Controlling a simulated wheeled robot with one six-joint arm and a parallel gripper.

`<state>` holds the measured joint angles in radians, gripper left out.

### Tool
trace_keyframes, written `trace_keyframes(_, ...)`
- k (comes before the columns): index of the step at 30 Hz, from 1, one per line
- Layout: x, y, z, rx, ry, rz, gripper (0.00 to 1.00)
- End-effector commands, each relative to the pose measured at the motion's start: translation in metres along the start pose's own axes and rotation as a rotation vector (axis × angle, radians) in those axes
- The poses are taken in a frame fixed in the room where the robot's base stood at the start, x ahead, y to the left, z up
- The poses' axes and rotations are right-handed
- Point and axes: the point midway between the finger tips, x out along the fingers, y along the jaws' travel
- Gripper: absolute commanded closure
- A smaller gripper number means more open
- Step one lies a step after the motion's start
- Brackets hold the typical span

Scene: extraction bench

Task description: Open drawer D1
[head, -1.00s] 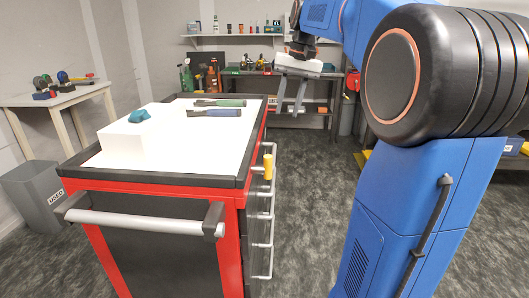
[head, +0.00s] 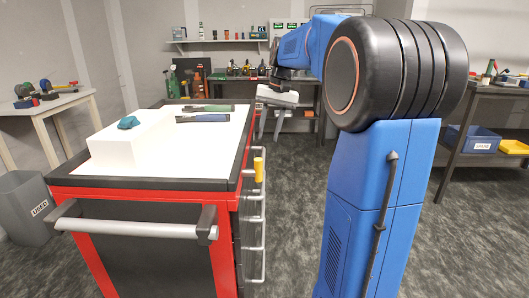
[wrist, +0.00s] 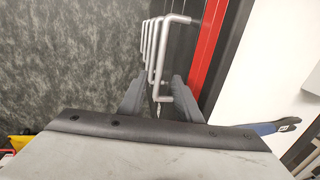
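A red and black tool cart (head: 218,255) stands in front of me. Its drawers are on its right side, with several silver bar handles (head: 262,228) one below another. I cannot read which drawer is D1.
On the cart top are a white block (head: 125,150) with a teal object (head: 129,122) on it, a green-handled tool (head: 213,107) and a blue-handled tool (head: 205,118). A grey bin (head: 28,207) stands left. The floor right of the cart is clear up to my body.

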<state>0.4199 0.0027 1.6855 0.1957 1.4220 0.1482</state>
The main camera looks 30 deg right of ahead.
Motion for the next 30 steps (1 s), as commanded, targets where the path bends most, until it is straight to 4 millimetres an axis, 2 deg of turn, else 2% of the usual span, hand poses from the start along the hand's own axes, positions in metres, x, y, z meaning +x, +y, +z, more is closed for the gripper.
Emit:
trace_keyframes(6, 0.039, 0.000, 0.001, 0.000, -0.002, 0.000, 0.69)
trace_keyframes(12, 0.063, 0.000, 0.000, -0.001, -0.001, 0.000, 0.69)
trace_keyframes(18, 0.074, 0.000, 0.000, 0.000, -0.001, 0.000, 0.69)
trace_keyframes(26, 0.075, 0.000, 0.000, 0.000, 0.000, 0.000, 0.69)
trace_keyframes(27, 0.075, 0.000, 0.000, 0.000, 0.000, 0.000, 0.74)
trace_keyframes(30, 0.075, 0.000, 0.000, 0.000, 0.000, 0.000, 0.98)
